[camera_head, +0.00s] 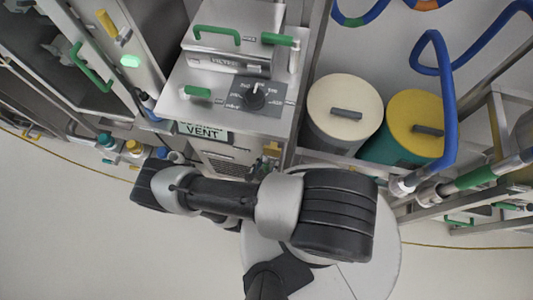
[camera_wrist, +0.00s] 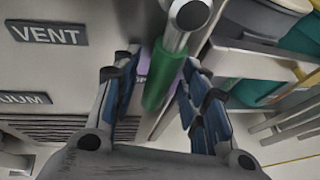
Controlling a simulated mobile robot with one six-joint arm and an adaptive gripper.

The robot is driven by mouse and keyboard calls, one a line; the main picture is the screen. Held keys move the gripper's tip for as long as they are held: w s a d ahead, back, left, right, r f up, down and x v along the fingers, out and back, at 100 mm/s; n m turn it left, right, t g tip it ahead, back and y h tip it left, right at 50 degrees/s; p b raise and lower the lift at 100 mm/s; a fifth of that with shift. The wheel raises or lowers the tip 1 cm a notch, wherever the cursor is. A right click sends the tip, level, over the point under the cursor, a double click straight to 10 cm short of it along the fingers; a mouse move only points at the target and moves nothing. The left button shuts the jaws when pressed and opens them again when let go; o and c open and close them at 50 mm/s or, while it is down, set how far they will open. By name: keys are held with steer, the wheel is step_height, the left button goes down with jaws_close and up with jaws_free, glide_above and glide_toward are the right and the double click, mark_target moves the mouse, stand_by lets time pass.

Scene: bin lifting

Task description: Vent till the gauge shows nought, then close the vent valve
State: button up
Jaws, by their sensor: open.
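In the wrist view, a green-sleeved handle (camera_wrist: 163,83) with a bare metal end slants between the two fingers of my gripper (camera_wrist: 160,65). The fingers are open, one on each side of it, with gaps visible. A VENT label (camera_wrist: 47,34) is on the panel to the left of the handle. In the head view, the VENT label (camera_head: 203,132) shows on the front of the metal cabinet, just above my arm. My arm hides the handle and gripper there. I cannot make out a pressure gauge or its needle in either view.
A black knob (camera_head: 255,97) with a printed scale is on the cabinet top. A cream-lidded drum (camera_head: 344,103) and a yellow-lidded drum (camera_head: 415,118) stand right of the cabinet. A blue hose (camera_head: 447,85) hangs at the right. A second label ending in "UUM" (camera_wrist: 22,99) is below VENT.

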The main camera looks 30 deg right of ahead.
steer(key=shift+a, duration=0.1)
steer(key=shift+s+a+r, duration=0.1)
steer(key=shift+a+r, duration=0.05)
steer(key=shift+a, duration=0.1)
steer(key=v, duration=1.1)
steer(key=shift+s, duration=0.15)
steer(key=shift+r, duration=0.15)
